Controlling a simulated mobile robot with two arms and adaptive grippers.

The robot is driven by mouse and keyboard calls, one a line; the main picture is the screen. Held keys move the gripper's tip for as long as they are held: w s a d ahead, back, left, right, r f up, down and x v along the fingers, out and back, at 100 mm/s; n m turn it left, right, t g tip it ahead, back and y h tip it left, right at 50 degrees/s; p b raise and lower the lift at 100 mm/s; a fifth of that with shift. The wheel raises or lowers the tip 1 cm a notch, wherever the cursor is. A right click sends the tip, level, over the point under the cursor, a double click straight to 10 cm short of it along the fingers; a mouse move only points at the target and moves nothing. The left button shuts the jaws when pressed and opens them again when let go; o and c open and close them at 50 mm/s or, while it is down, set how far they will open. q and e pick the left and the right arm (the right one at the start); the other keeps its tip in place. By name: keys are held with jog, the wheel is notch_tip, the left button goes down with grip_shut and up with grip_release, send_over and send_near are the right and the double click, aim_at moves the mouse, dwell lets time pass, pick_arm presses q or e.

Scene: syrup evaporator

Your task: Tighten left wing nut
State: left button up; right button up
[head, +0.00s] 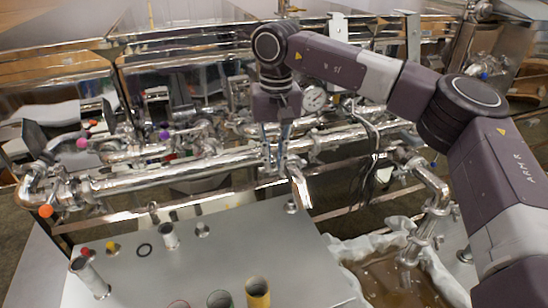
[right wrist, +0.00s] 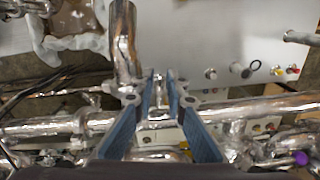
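My right gripper (head: 276,160) points down at a shiny horizontal pipe (head: 185,174), where an upright pipe branch meets it. In the right wrist view my gripper's two blue fingers (right wrist: 161,80) are apart, one on each side of small metal clamp parts (right wrist: 158,92) at this joint. A wing nut cannot be made out clearly there, and I cannot tell whether the fingers touch anything. My left gripper is not in view.
A lined tub of brown liquid (head: 395,280) stands at the right.

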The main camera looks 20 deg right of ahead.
grip_shut()
jog(key=shift+r, duration=0.1)
